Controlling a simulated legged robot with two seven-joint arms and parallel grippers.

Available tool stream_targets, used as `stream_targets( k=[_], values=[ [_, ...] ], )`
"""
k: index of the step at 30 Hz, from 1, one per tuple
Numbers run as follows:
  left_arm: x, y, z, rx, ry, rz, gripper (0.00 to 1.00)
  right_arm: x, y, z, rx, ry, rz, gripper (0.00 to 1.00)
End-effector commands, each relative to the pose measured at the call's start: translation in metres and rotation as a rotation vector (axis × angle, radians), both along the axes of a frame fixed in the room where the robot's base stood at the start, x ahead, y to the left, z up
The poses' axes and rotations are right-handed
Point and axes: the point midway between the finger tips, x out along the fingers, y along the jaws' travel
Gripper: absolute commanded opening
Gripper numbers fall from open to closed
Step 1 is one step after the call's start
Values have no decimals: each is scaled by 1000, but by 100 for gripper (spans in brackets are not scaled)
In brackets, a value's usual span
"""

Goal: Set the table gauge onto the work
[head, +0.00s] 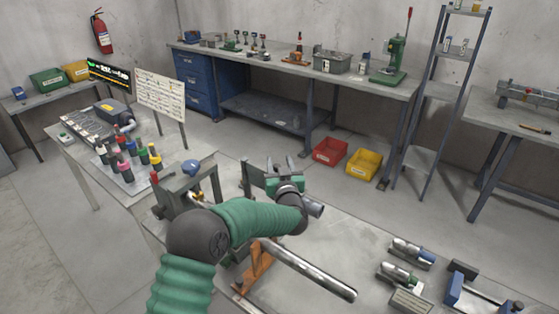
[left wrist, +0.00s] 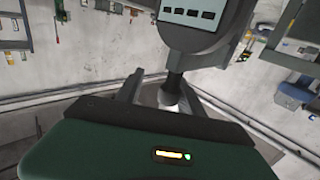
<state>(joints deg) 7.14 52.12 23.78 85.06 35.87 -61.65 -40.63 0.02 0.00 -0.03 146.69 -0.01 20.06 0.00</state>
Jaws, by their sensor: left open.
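My left gripper (head: 281,165) is open above the near workbench, its fingers pointing away from me; it also shows in the left wrist view (left wrist: 160,88). In that view a grey device with a light display panel (left wrist: 190,16), perhaps the table gauge, is just ahead of the fingers. Its dark stem (left wrist: 175,80) reaches down between the fingers; I cannot tell whether they touch it. In the head view I cannot make the gauge out clearly. A long metal bar (head: 312,272), perhaps the work, lies slanted by an orange support (head: 255,267). My arm hides part of the machine there. My right gripper is not in view.
Metal cylindrical units (head: 412,252) and a blue-ended fixture (head: 470,290) occupy the near bench's right side. Several coloured bottles (head: 128,160) stand on the left table. Red (head: 330,151) and yellow (head: 363,164) bins lie on the floor. The bench centre is mostly bare.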

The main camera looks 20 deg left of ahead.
Motion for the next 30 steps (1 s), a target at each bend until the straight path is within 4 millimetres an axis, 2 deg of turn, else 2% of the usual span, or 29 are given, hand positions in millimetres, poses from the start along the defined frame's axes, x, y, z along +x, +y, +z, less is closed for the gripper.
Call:
stream_targets(
  k=[2,9,18,20,30],
  values=[
    [3,5,0,-1,0,3,45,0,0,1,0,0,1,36],
    [4,2,1,3,-1,1,45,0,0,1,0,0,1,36],
    [4,0,1,2,0,0,6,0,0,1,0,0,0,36],
    [4,0,1,1,0,-2,0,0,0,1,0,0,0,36],
    [4,1,0,1,0,-1,0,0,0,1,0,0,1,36]
  ],
)
